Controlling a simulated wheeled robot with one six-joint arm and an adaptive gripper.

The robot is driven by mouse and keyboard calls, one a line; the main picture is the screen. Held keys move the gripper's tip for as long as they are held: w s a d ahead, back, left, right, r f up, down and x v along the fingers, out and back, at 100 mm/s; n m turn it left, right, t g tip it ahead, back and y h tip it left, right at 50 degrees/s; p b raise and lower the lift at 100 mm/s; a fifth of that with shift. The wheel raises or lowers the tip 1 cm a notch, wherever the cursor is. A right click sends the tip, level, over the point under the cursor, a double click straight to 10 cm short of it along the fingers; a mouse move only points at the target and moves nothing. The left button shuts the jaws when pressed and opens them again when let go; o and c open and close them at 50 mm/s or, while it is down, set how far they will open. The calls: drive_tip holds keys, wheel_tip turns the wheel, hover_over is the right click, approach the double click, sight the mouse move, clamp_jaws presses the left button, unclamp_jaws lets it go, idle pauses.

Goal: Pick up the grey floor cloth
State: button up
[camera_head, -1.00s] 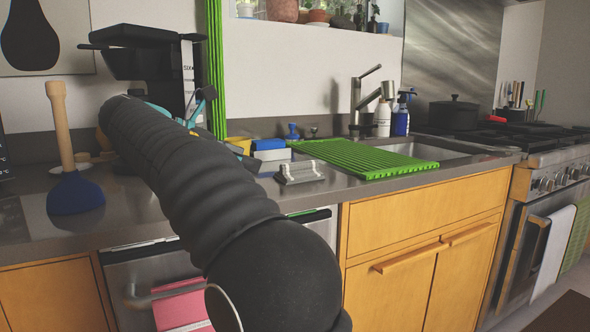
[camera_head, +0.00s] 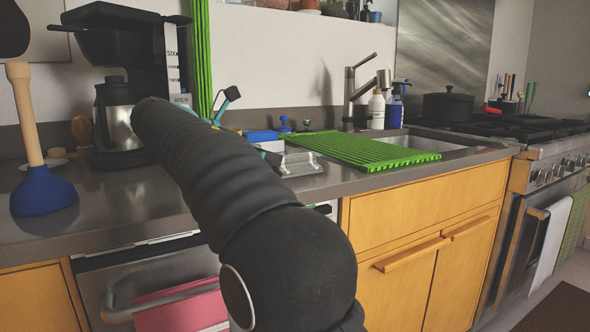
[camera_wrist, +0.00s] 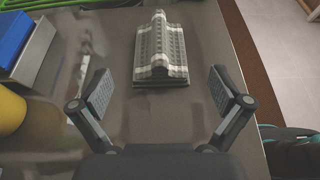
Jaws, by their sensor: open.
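A grey ribbed, folded-looking piece, which I take for the grey floor cloth (camera_wrist: 161,50), lies on the dark countertop. It is at the top middle of the wrist view. In the head view the cloth (camera_head: 300,164) shows partly, just beyond my arm and left of the green drying mat. My gripper (camera_wrist: 165,91) is open and empty. Its two fingers are spread to either side of the cloth's near end, short of it, with bare counter between them. In the head view my arm hides most of the gripper.
The green ribbed mat (camera_head: 362,150) lies beside the sink. A blue block (camera_wrist: 14,36) and a yellow object (camera_wrist: 10,111) stand left of the gripper. The counter edge (camera_wrist: 236,70) drops to the floor on the right. A blue plunger (camera_head: 44,190) stands at the left.

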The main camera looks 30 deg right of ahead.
sight(285, 167)
drive_tip(key=shift+b+x, duration=0.75)
drive_tip(key=shift+x, duration=1.9)
drive_tip(key=shift+a+f, duration=0.15)
drive_tip(key=c, duration=1.2)
